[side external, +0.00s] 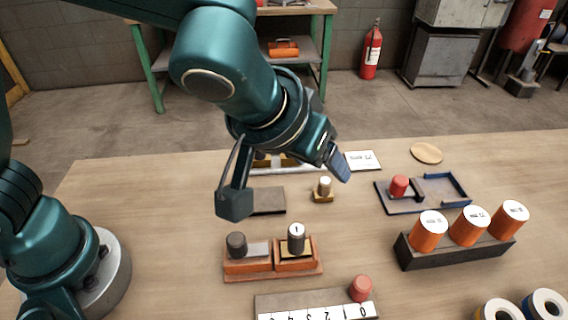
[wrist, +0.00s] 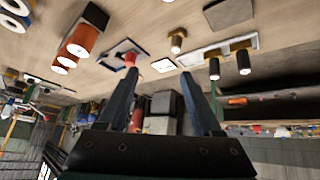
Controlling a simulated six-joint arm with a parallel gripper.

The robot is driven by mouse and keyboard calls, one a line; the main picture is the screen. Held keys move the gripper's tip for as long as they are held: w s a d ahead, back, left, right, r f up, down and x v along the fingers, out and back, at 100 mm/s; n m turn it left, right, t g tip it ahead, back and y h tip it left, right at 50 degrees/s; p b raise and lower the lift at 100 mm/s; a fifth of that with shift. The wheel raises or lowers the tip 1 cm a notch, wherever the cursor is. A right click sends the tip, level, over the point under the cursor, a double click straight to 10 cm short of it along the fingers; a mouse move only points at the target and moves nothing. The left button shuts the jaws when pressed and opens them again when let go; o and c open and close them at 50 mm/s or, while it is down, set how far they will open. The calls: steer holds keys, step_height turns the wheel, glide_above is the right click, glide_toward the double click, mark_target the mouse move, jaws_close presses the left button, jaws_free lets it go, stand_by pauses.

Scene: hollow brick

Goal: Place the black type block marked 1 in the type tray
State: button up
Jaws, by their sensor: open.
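A black cylindrical block with a white top marked 1 (side external: 296,238) stands upright on the right part of a rust-coloured two-part holder (side external: 273,274) in the side view. A plain dark cylinder (side external: 236,245) stands in the holder's left part. A pale tray (side external: 262,171) lies behind, partly hidden by my arm; in the wrist view, which is upside down, it carries two dark cylinders (wrist: 214,68) with pale tops. I cannot tell which holder is the type tray. My gripper (side external: 287,184) is open and empty above the table, its fingers wide apart (wrist: 159,76).
Orange cylinders (side external: 469,227) stand in a black rack at the right. A blue-edged tray (side external: 448,191) holds a red cylinder. A small brass-based peg (side external: 324,188) and a grey plate (side external: 268,201) lie mid-table. A numbered strip (side external: 320,306) lies at the front. The left table is clear.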

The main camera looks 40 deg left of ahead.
mark_target(296, 232)
steer(key=s+f+g, duration=0.1)
steer(key=s, duration=0.1)
steer(key=s+f+n+g+y, duration=0.1)
steer(key=s+f, duration=0.1)
steer(key=s+d+f, duration=0.1)
steer(key=s, duration=0.1)
steer(key=shift+s+f+n+g, duration=0.3)
steer(key=shift+s+g, duration=0.05)
steer(key=shift+g, duration=0.05)
steer(key=shift+w+f, duration=0.15)
steer(key=shift+f, duration=0.55)
steer(key=shift+x, duration=2.25)
steer(key=shift+a, duration=0.1)
jaws_close()
